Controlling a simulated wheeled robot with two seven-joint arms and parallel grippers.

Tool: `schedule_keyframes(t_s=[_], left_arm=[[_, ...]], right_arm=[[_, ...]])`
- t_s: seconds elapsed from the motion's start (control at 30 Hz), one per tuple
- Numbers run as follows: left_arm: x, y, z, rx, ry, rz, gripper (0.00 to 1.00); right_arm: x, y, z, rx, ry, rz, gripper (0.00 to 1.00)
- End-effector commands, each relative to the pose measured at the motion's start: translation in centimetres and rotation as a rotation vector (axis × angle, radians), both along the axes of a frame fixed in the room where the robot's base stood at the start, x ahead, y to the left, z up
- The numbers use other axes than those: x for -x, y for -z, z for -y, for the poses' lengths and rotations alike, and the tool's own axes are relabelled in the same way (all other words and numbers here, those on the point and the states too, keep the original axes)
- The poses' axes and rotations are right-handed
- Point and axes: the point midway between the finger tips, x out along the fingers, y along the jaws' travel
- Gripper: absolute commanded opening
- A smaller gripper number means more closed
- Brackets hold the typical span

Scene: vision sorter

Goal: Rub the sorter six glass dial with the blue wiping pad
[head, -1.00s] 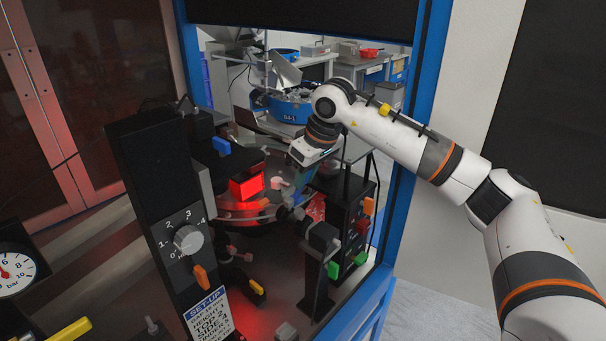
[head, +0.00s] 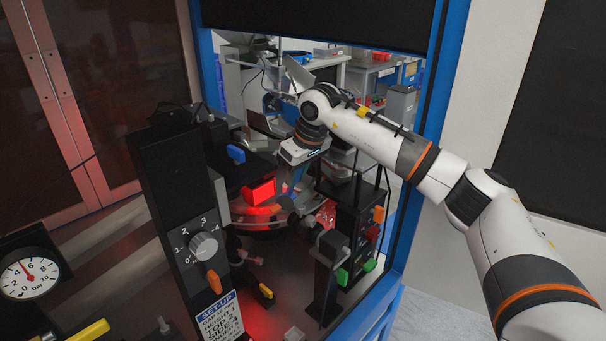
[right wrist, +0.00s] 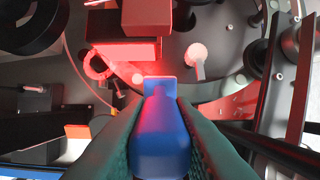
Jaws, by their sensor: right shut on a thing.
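The blue wiping pad (right wrist: 160,135) is held between the teal fingers of my right gripper (right wrist: 158,125), its pale front edge pointing forward. In the head view my right gripper (head: 296,175) is over the right part of the round glass dial (head: 250,219), and the pad is mostly hidden there. In the right wrist view the dial (right wrist: 218,88) lies ahead of and beneath the pad tip, lit red on one side. I cannot tell whether the pad touches the glass. My left gripper is not in view.
A red-lit block (head: 260,190) stands over the dial. A black camera post (head: 327,265) and a control box with coloured buttons (head: 365,225) stand close on the right. A tall black panel with a knob (head: 203,246) is at the left. The blue frame (head: 422,150) borders the opening.

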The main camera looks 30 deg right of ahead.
Motion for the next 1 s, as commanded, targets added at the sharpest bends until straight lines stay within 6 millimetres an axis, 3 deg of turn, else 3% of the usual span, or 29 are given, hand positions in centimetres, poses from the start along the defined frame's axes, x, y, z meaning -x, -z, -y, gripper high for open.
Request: schedule_keyframes(t_s=[0.47,1.0], left_arm=[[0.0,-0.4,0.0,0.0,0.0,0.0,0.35],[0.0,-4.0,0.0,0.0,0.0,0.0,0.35]], right_arm=[[-0.4,-0.3,-0.1,0.001,0.0,0.0,0.0],[-0.4,-5.7,-0.1,0.001,-0.001,0.002,0.0]])
